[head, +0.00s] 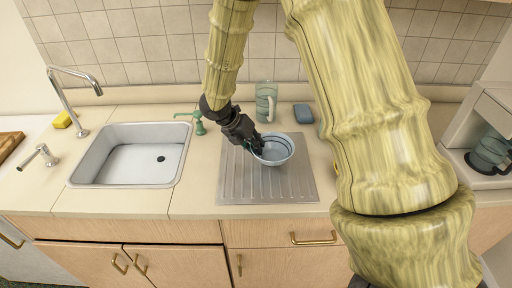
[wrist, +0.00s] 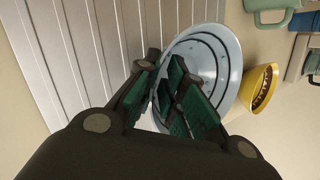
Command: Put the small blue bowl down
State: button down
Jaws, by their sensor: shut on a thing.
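The small blue bowl (head: 277,152) is light blue with dark rings. It is over the ribbed metal drainboard (head: 232,188); I cannot tell whether it touches it. My gripper (head: 258,147) is shut on the bowl's left rim. In the wrist view my gripper (wrist: 178,95) has one finger inside the bowl (wrist: 222,55) and hides part of it.
A green mug (head: 263,102) and a blue block-like item (head: 303,113) stand behind the drainboard. A yellow bowl (wrist: 262,85) is beside the blue bowl. A sink (head: 128,155) is at left, a coffee machine (head: 492,135) at right. The drainboard's front is clear.

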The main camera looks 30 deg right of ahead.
jog(key=shift+f, duration=0.95)
jog(key=c, duration=1.5)
grip_release()
jog(key=shift+f, duration=0.1)
jog(key=shift+p, duration=0.3)
jog(key=b+v, duration=0.3)
jog(key=v, duration=0.9)
